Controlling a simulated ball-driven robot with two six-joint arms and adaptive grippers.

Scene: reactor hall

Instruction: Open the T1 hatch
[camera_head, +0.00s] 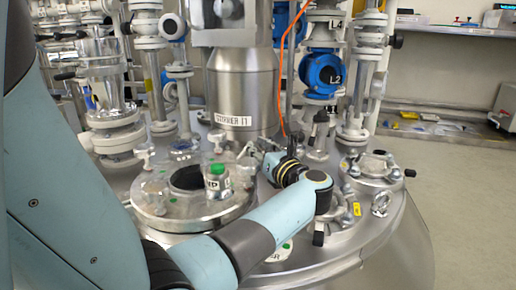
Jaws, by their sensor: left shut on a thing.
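The round steel hatch (155,212), which I take for the T1 hatch, lies on top of the vessel at left of centre. It looks flat, with a dark round area in its middle. No T1 label is readable. My left arm reaches across the front, and its gripper (257,156) is at the hatch's far right edge. The gripper is shut on a small part there, seemingly the hatch's handle. The fingertips are small and partly hidden by clutter, so the exact grip is unclear. My right gripper is not in view.
The stirrer column (243,90) rises behind. A blue valve (322,75) and pipes stand at the back. A smaller flanged port (372,172) is at right. The floor at far right is clear.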

